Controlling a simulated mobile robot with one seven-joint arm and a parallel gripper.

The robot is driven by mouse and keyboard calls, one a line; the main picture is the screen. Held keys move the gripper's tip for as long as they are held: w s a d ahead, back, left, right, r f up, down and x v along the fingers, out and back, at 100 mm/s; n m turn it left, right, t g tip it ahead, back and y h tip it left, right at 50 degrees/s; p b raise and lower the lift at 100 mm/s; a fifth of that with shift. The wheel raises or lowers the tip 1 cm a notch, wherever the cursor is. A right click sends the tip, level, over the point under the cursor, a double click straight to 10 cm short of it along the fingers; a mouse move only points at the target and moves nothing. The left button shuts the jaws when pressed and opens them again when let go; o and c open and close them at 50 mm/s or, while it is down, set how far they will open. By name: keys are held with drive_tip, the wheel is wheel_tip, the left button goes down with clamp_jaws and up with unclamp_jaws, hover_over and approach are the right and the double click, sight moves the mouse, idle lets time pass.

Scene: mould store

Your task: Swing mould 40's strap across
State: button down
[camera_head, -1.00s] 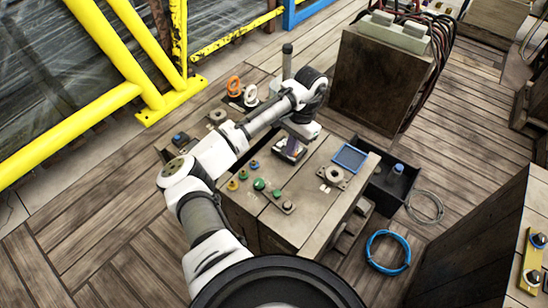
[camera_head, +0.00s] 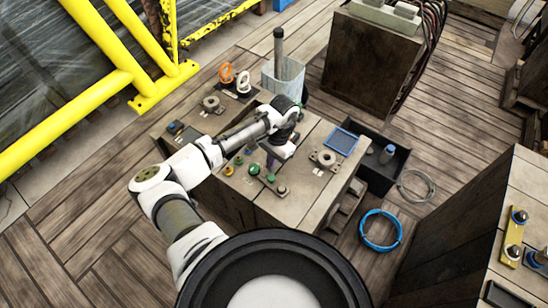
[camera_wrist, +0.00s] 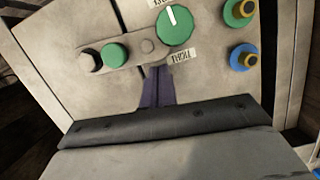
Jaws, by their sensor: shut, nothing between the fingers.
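A short grey strap (camera_wrist: 130,53) with a green knob (camera_wrist: 115,54) lies over the dark seam in the block's top in the wrist view. Its left end is at a dark stud (camera_wrist: 89,60); I cannot tell if it is fully around it. A screw head sits at its right end. The strap also shows on the middle block in the head view (camera_head: 276,185). No number 40 is legible. My gripper (camera_wrist: 157,88) is shut and empty, its purple fingers just below the strap in the wrist view, apart from the knob. It hangs over the block in the head view (camera_head: 272,163).
A blue-framed pad (camera_head: 342,141) and a round flange (camera_head: 326,158) are on the block's right. A black bin (camera_head: 386,170) and blue hose coil (camera_head: 380,230) lie beyond.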

drive_tip(key=shift+s, duration=0.1)
drive_tip(key=shift+s+a+r+n+p, duration=0.15)
drive_tip(key=shift+s+a+n+p, duration=0.3)
drive_tip(key=shift+p, duration=0.4)
drive_tip(key=shift+a+f, duration=0.2)
drive_tip(key=shift+a, duration=0.1)
drive_tip(key=shift+s+a, duration=0.1)
drive_tip(key=v, duration=1.4)
drive_tip(key=shift+w+b, duration=0.25)
drive_tip(key=shift+b, duration=0.2)
